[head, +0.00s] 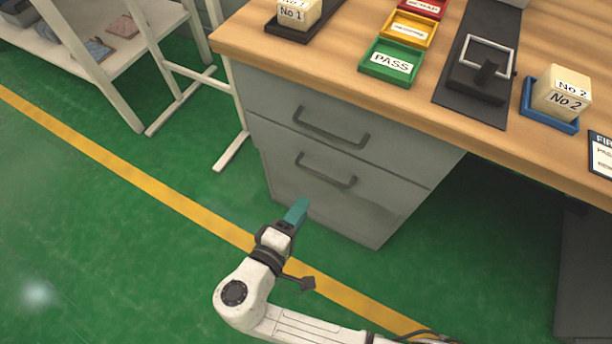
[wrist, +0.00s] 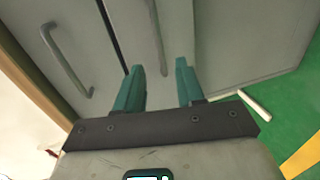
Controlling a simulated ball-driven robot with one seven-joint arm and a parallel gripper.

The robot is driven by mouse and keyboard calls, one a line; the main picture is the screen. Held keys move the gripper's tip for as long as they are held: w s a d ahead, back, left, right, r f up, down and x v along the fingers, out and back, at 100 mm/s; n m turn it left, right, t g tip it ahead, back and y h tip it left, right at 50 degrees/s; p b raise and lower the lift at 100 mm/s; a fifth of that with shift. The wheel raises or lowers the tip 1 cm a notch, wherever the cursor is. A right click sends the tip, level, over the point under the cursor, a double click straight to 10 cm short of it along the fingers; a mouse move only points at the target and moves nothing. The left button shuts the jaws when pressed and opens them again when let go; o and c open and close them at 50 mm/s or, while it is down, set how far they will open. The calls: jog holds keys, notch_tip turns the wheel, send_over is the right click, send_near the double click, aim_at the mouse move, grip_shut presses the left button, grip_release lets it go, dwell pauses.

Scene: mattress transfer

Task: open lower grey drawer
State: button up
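The grey drawer unit has two drawers under the wooden bench top. The lower grey drawer (head: 290,178) is closed, and its dark bar handle (head: 326,172) sits below the upper drawer's handle (head: 332,132). My gripper (head: 298,208) is in front of the unit, below and left of the lower handle in the head view. In the wrist view, my gripper's two teal fingers (wrist: 158,64) are apart with nothing held. The lower handle (wrist: 154,30) shows beyond and between the fingertips there; contact is not visible. The upper handle (wrist: 66,62) is to the left.
The wooden bench top (head: 262,48) overhangs the drawers and carries trays, including a green PASS tray (head: 391,63), and a blue tray (head: 548,118). A white metal rack (head: 165,50) stands left of the unit. Green floor (head: 110,240) with a yellow line is clear at left.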

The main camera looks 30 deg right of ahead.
jog(key=b+x, duration=0.2)
jog(key=x, duration=0.8)
jog(key=shift+w, duration=0.5)
grip_shut()
